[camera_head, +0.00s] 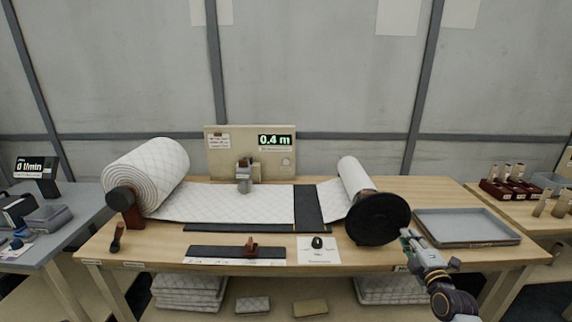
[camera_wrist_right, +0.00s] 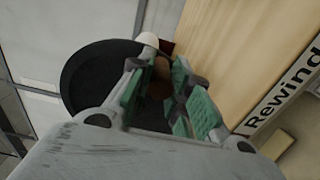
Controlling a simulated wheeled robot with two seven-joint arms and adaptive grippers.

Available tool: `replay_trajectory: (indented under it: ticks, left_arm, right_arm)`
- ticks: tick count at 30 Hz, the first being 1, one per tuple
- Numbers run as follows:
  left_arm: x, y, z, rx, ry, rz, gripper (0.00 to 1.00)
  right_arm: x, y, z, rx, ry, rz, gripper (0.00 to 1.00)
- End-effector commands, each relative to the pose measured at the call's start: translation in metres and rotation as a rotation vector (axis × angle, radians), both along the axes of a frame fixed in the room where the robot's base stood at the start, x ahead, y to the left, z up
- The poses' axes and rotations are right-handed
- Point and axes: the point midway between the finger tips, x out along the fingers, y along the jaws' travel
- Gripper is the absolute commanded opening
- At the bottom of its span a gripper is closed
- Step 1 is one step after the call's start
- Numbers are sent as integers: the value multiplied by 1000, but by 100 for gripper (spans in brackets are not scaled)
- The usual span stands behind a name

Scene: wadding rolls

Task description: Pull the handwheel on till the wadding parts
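The white quilted wadding (camera_head: 235,203) runs from a large roll (camera_head: 150,172) at the left to a smaller roll (camera_head: 353,176) at the right. A dark plate (camera_head: 309,207) shows between the two white stretches; I cannot tell whether wadding is hidden there. The black handwheel (camera_head: 379,217) stands at the smaller roll's near end. My right gripper (camera_head: 408,238) is at its right rim. In the right wrist view, the gripper's green-padded fingers (camera_wrist_right: 160,88) are partly closed, with a brown grip (camera_wrist_right: 161,76) between them, before the dark wheel (camera_wrist_right: 92,82). My left gripper is out of view.
A panel (camera_head: 221,163) behind the wadding carries a display (camera_head: 275,141) reading 0.4 m. A grey tray (camera_head: 466,228) lies right of the wheel. A dark bar (camera_head: 215,252), a black mouse-like object (camera_head: 317,242) and a dark-handled tool (camera_head: 117,238) lie along the front.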

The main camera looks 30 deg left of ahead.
Motion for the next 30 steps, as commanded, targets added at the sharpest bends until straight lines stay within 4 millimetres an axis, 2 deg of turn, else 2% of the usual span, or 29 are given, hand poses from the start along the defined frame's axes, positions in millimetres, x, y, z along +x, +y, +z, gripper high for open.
replay_trajectory:
  ticks: [1, 8, 14, 16, 17, 30]
  left_arm:
    - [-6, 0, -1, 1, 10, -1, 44]
    - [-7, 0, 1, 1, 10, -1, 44]
    - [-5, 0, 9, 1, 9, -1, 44]
    - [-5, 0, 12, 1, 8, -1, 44]
    - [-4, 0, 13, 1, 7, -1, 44]
    - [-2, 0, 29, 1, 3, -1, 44]
  right_arm:
    - [1, -1, 1, 1, -3, -2, 35]
    - [-2, -3, 2, 2, -3, -3, 35]
    - [-12, -9, 1, -2, -3, -3, 35]
    - [-16, -11, 0, -2, 0, -3, 48]
    - [-18, -12, -1, -2, 2, -3, 50]
    - [-40, -24, 1, -1, 0, -1, 50]
